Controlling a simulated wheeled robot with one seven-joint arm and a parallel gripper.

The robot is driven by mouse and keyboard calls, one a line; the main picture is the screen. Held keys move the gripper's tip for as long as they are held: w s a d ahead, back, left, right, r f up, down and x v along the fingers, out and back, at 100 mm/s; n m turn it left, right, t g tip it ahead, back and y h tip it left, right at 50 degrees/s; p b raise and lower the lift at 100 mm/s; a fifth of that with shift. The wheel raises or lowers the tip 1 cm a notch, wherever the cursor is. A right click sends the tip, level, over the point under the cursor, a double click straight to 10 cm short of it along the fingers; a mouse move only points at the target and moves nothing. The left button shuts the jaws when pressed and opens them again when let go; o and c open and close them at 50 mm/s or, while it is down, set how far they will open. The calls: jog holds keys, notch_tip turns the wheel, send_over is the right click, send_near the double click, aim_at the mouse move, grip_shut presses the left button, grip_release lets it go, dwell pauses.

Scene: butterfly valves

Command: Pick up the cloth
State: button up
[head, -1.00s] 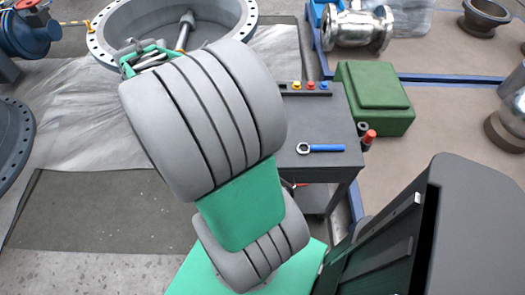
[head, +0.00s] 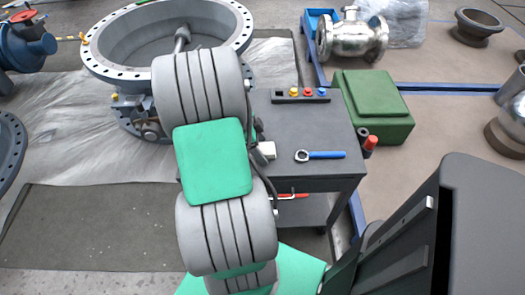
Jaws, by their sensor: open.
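I cannot make out a cloth in the head view. The dark workbench (head: 330,125) stands in the middle, and my grey and green arm covers its left part. My gripper does not show; my arm hides that area. A small pale piece with dark cables shows at my arm's right edge, over the bench, and I cannot tell what it is.
A blue-handled ring wrench (head: 325,155) and a strip with coloured knobs (head: 300,95) lie on the bench. A large round valve body (head: 170,35) stands behind left. A green case (head: 375,105) and a shiny metal valve (head: 352,35) are to the right.

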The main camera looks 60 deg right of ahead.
aim_at(265, 148)
jog(key=shift+c, duration=0.6)
jog(key=c, duration=1.3)
jog(key=shift+r, duration=0.1)
notch_tip(265, 148, up, 3)
jog(key=w+a+r, duration=0.1)
jog(key=a+r, duration=0.2)
jog(key=a, duration=0.1)
jog(key=w+a+r, duration=0.2)
jog(key=a+r, duration=0.1)
jog(key=a, duration=0.1)
jog(key=w+a+r+p, duration=0.1)
jog(key=w+a+r, duration=0.1)
jog(key=a+r, duration=0.2)
jog(key=shift+a, duration=0.6)
